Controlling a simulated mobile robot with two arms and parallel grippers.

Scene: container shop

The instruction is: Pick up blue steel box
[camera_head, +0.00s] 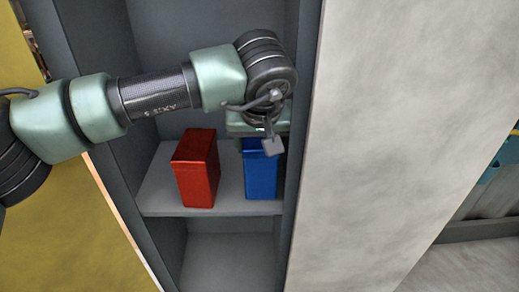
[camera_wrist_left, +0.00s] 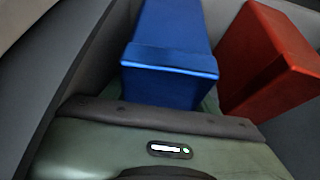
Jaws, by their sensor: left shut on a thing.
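The blue steel box (camera_head: 261,178) stands upright on the shelf at its right side. My left gripper (camera_head: 268,142) reaches down over it from above and is shut on its upper part. In the left wrist view the blue box (camera_wrist_left: 172,45) rises from the gripper, and the fingertips are hidden there. The box's upper part is partly covered by the gripper in the head view. My right gripper is in neither view.
A red box (camera_head: 196,168) stands upright on the same shelf (camera_head: 158,193), left of the blue box with a gap between. A grey cabinet wall (camera_head: 294,200) is close on the right. An empty lower compartment (camera_head: 228,262) lies below.

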